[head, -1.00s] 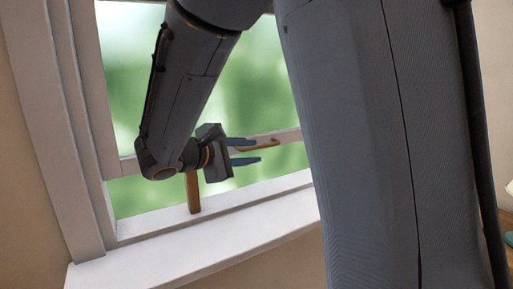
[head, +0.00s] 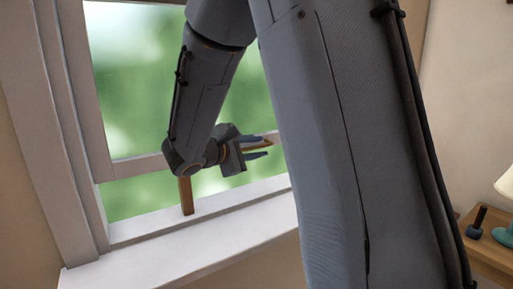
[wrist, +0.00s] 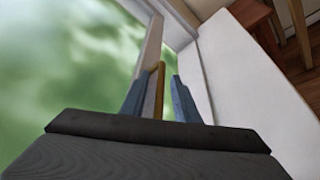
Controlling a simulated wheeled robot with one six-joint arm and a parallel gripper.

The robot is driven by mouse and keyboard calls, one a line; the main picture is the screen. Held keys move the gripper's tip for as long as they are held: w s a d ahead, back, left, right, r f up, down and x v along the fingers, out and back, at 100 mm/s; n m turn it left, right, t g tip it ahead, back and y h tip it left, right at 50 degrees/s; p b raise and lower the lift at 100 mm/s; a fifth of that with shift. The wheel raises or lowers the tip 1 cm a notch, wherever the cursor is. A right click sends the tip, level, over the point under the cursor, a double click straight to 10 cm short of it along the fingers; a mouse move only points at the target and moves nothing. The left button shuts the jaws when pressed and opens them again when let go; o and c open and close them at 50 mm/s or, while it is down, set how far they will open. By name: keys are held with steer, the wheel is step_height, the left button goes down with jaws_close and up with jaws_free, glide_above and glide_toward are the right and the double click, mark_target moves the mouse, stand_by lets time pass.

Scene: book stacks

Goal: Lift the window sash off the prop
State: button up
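The window sash (head: 138,168) is raised above the sill, with a gap under its bottom rail. A brown wooden prop (head: 186,197) stands upright on the sill below the rail; its top is hidden behind my wrist. A brass-coloured handle (head: 268,140) sits on the rail, partly covered by my fingers. My gripper (head: 258,148) is beside it with blue-grey fingers apart. In the wrist view my fingers (wrist: 157,98) stand on either side of the handle (wrist: 159,80), with gaps showing; the sash rail (wrist: 150,44) lies beyond. I cannot tell the exact depth between fingers and handle.
The white sill (head: 180,245) runs below the window and is clear apart from the prop. The left window frame (head: 60,120) stands close by. At the right a wooden table (head: 495,255) holds a lamp (head: 508,185) and a dark upright object (head: 477,222).

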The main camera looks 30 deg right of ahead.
jaws_close()
step_height(320, 180, up, 10)
steer(key=p, duration=0.4)
steer(key=shift+f, duration=0.1)
jaws_free()
steer(key=shift+a, duration=0.15)
steer(key=b+v, duration=0.1)
steer(key=v, duration=0.6)
steer(key=shift+s+a, duration=0.15)
steer(key=shift+a, duration=0.15)
